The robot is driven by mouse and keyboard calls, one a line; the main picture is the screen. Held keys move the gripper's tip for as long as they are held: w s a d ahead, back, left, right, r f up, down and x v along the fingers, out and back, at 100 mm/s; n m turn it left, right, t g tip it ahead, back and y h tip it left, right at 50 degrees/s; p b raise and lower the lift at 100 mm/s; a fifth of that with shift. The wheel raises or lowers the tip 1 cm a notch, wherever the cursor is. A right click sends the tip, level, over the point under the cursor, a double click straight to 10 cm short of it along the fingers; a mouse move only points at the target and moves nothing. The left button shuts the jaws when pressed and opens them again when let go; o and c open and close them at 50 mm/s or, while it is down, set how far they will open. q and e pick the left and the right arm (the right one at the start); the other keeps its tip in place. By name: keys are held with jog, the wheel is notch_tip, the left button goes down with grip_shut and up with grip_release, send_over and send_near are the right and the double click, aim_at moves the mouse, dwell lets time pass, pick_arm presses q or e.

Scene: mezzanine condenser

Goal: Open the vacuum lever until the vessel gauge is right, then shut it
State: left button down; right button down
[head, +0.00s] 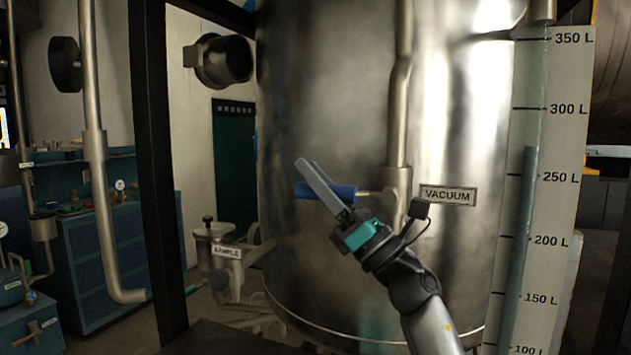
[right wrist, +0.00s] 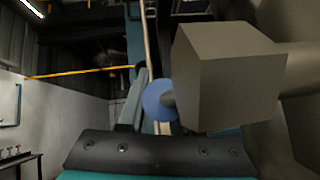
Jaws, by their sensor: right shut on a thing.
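The vacuum lever (head: 345,191) has a blue grip and lies about level, pointing left from its metal valve on the vertical pipe (head: 397,95). A VACUUM plate (head: 447,195) is to the right of the valve. My right gripper (head: 316,180) is shut on the blue grip. In the right wrist view the round end of the grip (right wrist: 154,100) shows beside the valve's square block (right wrist: 225,75). The vessel gauge (head: 528,190) is a tall tube with a scale; its darker column tops out between 250 L and 300 L, near 270 L. My left gripper is not in view.
The large steel vessel (head: 320,90) stands close behind the lever. A SAMPLE valve (head: 222,250) is at lower left. A dark upright post (head: 158,150) stands left of the vessel, with a blue workbench (head: 85,260) beyond it. A dark pipe end (head: 225,60) sticks out at upper left.

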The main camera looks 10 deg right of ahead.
jog(key=shift+r, duration=0.15)
jog(key=c, duration=0.6)
grip_release()
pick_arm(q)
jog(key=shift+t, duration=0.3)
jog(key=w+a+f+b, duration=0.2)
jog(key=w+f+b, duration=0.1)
pick_arm(e)
jog(key=v, duration=1.5)
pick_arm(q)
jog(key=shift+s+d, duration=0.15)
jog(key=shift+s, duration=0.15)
pick_arm(e)
jog(key=shift+d+m, duration=0.1)
jog(key=shift+m, duration=0.2)
